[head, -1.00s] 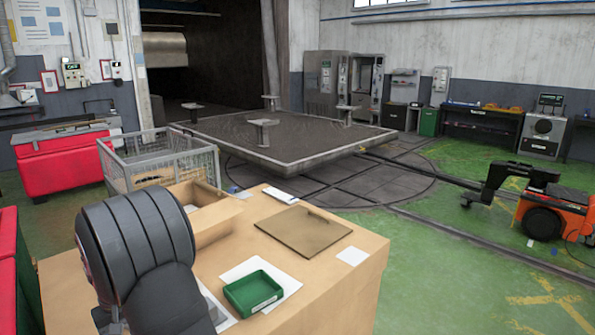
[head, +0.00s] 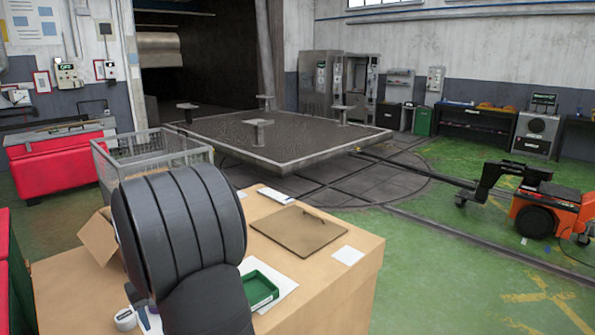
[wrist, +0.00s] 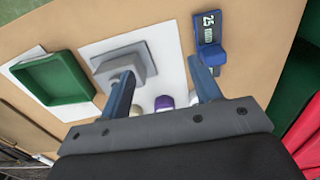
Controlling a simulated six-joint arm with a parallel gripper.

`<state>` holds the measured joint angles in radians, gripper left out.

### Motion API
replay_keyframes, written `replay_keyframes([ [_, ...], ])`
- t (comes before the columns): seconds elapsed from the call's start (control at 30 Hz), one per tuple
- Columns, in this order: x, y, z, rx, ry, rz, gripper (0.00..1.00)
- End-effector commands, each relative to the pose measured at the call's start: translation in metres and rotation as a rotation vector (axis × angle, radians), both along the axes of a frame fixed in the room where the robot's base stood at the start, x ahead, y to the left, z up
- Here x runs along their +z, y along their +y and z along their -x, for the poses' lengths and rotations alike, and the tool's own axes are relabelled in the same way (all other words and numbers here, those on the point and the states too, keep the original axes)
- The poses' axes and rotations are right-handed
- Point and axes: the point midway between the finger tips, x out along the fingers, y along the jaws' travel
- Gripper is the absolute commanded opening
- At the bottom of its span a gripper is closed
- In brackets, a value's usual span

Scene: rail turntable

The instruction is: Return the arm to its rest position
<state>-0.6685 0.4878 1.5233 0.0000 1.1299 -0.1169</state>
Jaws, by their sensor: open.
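My gripper (wrist: 168,88) shows in the wrist view with its two blue fingers apart and nothing held between them. It is above the tan worktop, over a white sheet that carries a grey block (wrist: 122,62). The left finger overlaps the grey block in the picture; I cannot tell whether they touch. A blue item marked 25 (wrist: 209,30) lies near the right finger. A purple-topped item (wrist: 164,102) and a pale one show between the fingers, lower down.
A green tray (head: 259,288) sits on a white sheet, partly behind my arm. A brown board (head: 299,231) lies on the worktop (head: 345,285). An open cardboard box (head: 98,240) and a wire cage (head: 120,165) stand at left.

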Motion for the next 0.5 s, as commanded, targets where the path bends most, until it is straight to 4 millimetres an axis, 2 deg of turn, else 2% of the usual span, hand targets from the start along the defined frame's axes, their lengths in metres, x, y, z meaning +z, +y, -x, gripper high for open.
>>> replay_keyframes([
  [0.1, 0.012, -0.018, -0.009, -0.002, -0.001, -0.001, 0.58],
  [0.5, 0.035, -0.030, -0.086, 0.039, 0.000, 0.000, 0.58],
])
